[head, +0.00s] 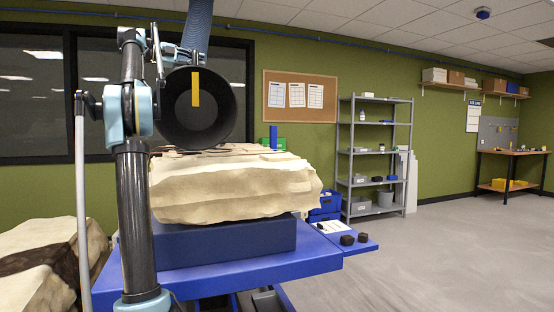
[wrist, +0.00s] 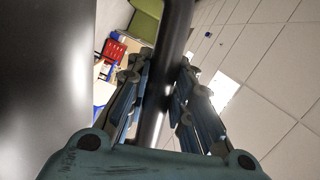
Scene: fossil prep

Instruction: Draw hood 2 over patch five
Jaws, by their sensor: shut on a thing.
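A round black hood (head: 215,125) with a yellow strip hangs from a ribbed blue duct (head: 198,25) in the head view. Its open mouth faces the camera, above the far left part of a pale fossil block (head: 235,188). My gripper (head: 168,56) is at the hood's upper left, partly hidden. In the wrist view my gripper (wrist: 155,95) is shut on a dark bar (wrist: 158,75), with one finger on each side. A large dark surface at the left there looks like the hood (wrist: 45,60). I cannot tell patch five on the block's brown-marked top.
The block rests on a dark blue pad (head: 220,248) on a blue table (head: 310,255). A blue upright piece (head: 273,137) stands behind the block. Another pale block (head: 50,260) is at lower left. A grey shelf (head: 378,150) stands behind; the floor at right is clear.

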